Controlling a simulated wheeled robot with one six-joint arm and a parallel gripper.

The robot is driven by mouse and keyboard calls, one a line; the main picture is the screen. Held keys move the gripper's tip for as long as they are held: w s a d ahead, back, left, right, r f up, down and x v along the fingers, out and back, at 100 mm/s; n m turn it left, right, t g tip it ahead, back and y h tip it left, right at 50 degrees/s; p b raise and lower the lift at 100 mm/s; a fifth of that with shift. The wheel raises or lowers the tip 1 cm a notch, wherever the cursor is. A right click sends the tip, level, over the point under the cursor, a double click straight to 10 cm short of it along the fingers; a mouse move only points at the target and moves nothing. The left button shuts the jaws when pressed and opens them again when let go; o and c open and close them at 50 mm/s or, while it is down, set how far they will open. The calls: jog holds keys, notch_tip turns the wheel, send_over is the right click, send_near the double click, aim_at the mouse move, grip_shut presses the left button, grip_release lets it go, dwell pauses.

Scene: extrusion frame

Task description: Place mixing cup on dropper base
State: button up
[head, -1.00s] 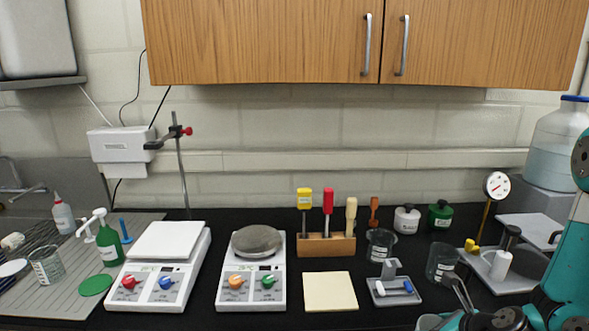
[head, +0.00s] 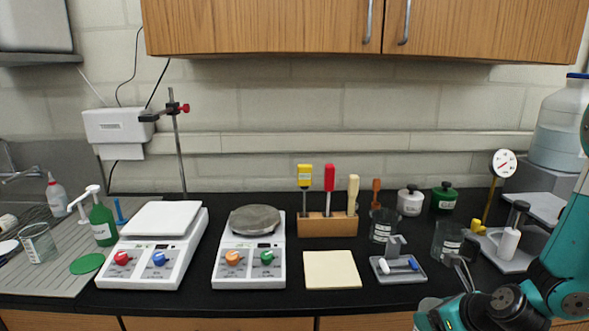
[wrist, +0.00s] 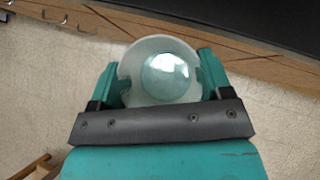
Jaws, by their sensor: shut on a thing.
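My gripper (wrist: 158,82) is shut on a round, translucent whitish cup, which I take as the mixing cup (wrist: 160,70). The wrist view looks at it end-on, with a finger on each side. In the head view, a little of the cup (head: 428,304) shows at the bottom, in front of the counter's front edge; my arm hides part of it. A small grey tray with an upright block and a white-and-blue piece on it, seemingly the dropper base (head: 412,275), lies on the counter, behind and left of my gripper. The cup is apart from it.
Glass beakers (head: 384,227) (head: 447,240) stand behind and right of the grey tray. A beige square pad (head: 332,270) lies left of it. A wooden tool rack (head: 327,225) and two scales (head: 250,262) are farther left. A dial gauge (head: 504,164) stands at right.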

notch_tip(320, 180, up, 6)
jog(key=m+h, duration=0.1)
jog(key=shift+w+r+m+t, duration=0.2)
jog(key=shift+w+m+t, duration=0.1)
jog(key=shift+w, duration=0.15)
